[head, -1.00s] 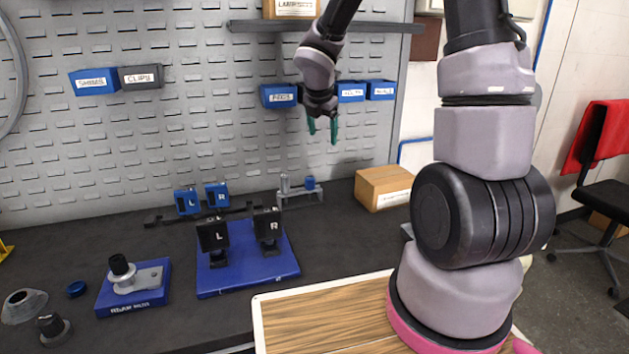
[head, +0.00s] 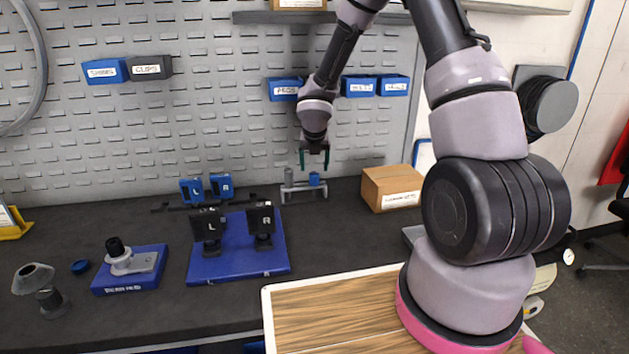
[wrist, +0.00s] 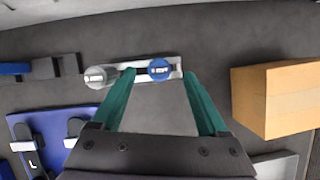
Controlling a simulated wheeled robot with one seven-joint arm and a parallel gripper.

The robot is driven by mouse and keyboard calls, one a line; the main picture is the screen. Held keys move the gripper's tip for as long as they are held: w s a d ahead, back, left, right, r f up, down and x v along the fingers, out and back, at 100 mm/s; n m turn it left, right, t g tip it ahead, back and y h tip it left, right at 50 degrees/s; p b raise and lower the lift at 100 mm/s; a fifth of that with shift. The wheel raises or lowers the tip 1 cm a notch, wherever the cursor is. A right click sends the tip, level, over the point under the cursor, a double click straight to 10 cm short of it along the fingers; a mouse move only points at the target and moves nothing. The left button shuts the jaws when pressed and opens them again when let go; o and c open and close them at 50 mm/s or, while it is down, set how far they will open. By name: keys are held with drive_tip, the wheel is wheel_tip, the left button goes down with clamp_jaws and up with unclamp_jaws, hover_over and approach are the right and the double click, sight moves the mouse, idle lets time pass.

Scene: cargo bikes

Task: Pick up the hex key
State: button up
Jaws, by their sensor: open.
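A small grey rack (head: 304,195) stands on the bench by the pegboard. It holds a grey upright piece (head: 289,176) on the left and a blue-topped piece (head: 314,179) on the right. I cannot make out a hex key shape; the blue top, with unreadable small lettering, may be its handle. My gripper (head: 314,165) points down, open and empty, just above the rack's right part. In the wrist view, the blue round top (wrist: 160,69) lies between the green fingertips, and the grey round top (wrist: 95,77) lies left of them.
A cardboard box (head: 391,189) stands right of the rack. Blue bins (head: 359,86) hang on the pegboard behind my arm.

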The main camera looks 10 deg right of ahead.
sight(314, 173)
drive_tip(key=x, duration=0.4)
drive_tip(key=shift+f, duration=0.4)
clamp_jaws()
drive_tip(key=shift+r, duration=0.15)
